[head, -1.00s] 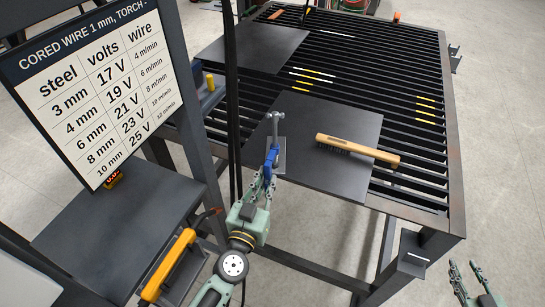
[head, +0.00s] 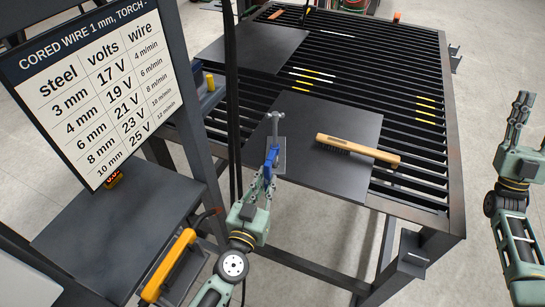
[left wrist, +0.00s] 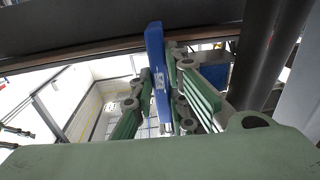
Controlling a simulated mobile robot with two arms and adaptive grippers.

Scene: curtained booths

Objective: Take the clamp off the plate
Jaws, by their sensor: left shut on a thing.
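The clamp (head: 276,128) is grey metal with a blue handle and stands at the left edge of the near dark plate (head: 318,112). My left gripper (head: 268,178) is shut on the blue handle, at the table's near left side. In the left wrist view the blue handle (left wrist: 157,70) stands between the green fingers. The clamp's lower jaw is hidden, so I cannot tell how tightly it grips the plate. My right gripper (head: 521,108) is raised to the right of the table, away from the plate; its finger opening is unclear.
A wooden-handled brush (head: 358,149) lies on the same plate, right of the clamp. A second dark plate (head: 255,47) lies farther back on the slatted table (head: 440,165). A dark upright pole and a settings sign (head: 95,90) stand to the left.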

